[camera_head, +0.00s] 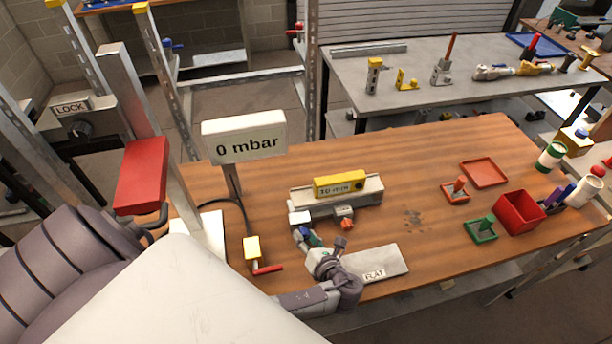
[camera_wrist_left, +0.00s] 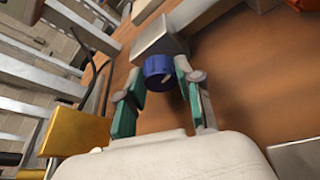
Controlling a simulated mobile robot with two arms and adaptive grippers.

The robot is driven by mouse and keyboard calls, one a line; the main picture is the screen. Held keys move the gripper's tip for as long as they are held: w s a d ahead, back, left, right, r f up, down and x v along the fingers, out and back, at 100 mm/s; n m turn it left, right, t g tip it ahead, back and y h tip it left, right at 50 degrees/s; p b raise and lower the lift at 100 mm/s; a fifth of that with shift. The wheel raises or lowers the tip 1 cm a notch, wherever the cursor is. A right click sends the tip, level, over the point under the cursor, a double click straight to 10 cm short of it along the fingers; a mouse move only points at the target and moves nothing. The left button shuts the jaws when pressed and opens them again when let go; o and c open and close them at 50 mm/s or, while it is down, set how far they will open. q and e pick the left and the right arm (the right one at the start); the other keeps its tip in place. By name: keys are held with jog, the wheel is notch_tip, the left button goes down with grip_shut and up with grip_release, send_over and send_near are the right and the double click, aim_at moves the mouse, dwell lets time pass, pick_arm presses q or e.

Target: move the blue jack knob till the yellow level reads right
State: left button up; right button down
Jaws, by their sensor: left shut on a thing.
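The yellow level (camera_head: 340,184) lies on top of a grey block (camera_head: 362,198) on the wooden bench. Its small display shows a reading in mm/m whose digits I cannot read surely. The blue jack knob (camera_head: 313,240) is at the near left of that block, partly hidden by my left gripper (camera_head: 318,240). In the left wrist view the blue knob (camera_wrist_left: 158,71) sits between the teal fingers of my left gripper (camera_wrist_left: 158,82), which is shut on it. A grey block behind the knob shows there too. My right gripper is in neither view.
An orange knob (camera_head: 347,224) is close right of my gripper. A grey plate marked FLAT (camera_head: 375,262) lies near it. A yellow valve with a red lever (camera_head: 252,250) and a "0 mbar" sign (camera_head: 244,137) stand left.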

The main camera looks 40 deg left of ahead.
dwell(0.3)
pick_arm(q)
jog(key=o, duration=1.2)
jog(key=shift+c, duration=0.2)
jog(key=v, duration=1.2)
